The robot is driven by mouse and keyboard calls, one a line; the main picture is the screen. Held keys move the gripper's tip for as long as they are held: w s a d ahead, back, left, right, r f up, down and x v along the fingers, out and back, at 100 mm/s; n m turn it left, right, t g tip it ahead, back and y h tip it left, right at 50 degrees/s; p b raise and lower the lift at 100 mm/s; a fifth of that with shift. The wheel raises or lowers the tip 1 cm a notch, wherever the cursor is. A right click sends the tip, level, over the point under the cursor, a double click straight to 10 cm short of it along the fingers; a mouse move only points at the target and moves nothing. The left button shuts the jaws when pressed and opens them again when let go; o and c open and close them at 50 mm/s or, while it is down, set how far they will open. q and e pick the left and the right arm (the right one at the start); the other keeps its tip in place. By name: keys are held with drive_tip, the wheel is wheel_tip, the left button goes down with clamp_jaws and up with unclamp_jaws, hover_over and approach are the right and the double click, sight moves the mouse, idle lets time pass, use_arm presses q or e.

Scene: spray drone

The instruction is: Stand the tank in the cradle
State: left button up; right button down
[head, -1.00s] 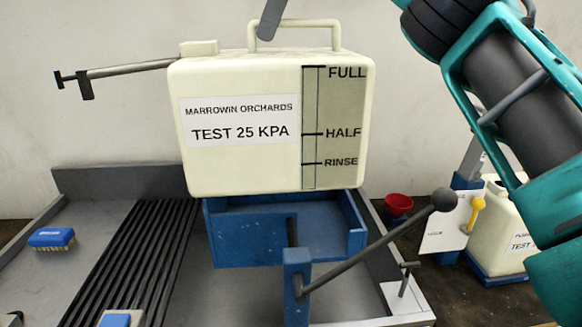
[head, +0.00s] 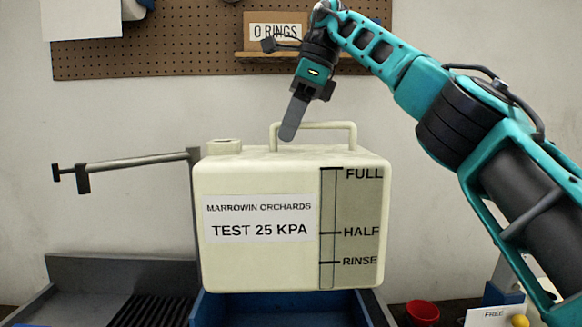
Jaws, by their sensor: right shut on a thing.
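The cream tank (head: 260,265), labelled "TEST 25 KPA" with a FULL, HALF and RINSE scale, is upright in the middle of the head view. My right gripper (head: 290,122) comes down from above and is shut on the tank's top handle (head: 314,126). The blue cradle (head: 212,308) shows just below the tank, cut off by the bottom edge of the picture. The tank's bottom hides part of the cradle, and I cannot tell whether they touch. My left gripper is not in view.
A grey bar (head: 130,163) on a post stands left of the tank. A red cup (head: 423,312) and a "FREE" card (head: 494,316) are at lower right. A pegboard (head: 190,45) with an "O RINGS" shelf (head: 285,32) is on the back wall.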

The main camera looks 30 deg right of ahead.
drive_tip(key=shift+f+b, duration=1.15)
drive_tip(key=shift+f, duration=8.55)
drive_tip(key=c, duration=1.5)
unclamp_jaws()
drive_tip(key=shift+f, duration=0.25)
drive_tip(key=o, duration=0.4)
drive_tip(key=shift+o, duration=0.2)
drive_tip(key=shift+r, duration=0.1)
drive_tip(key=p+v, duration=0.1)
drive_tip(key=v, duration=1.1)
drive_tip(key=shift+a, duration=0.1)
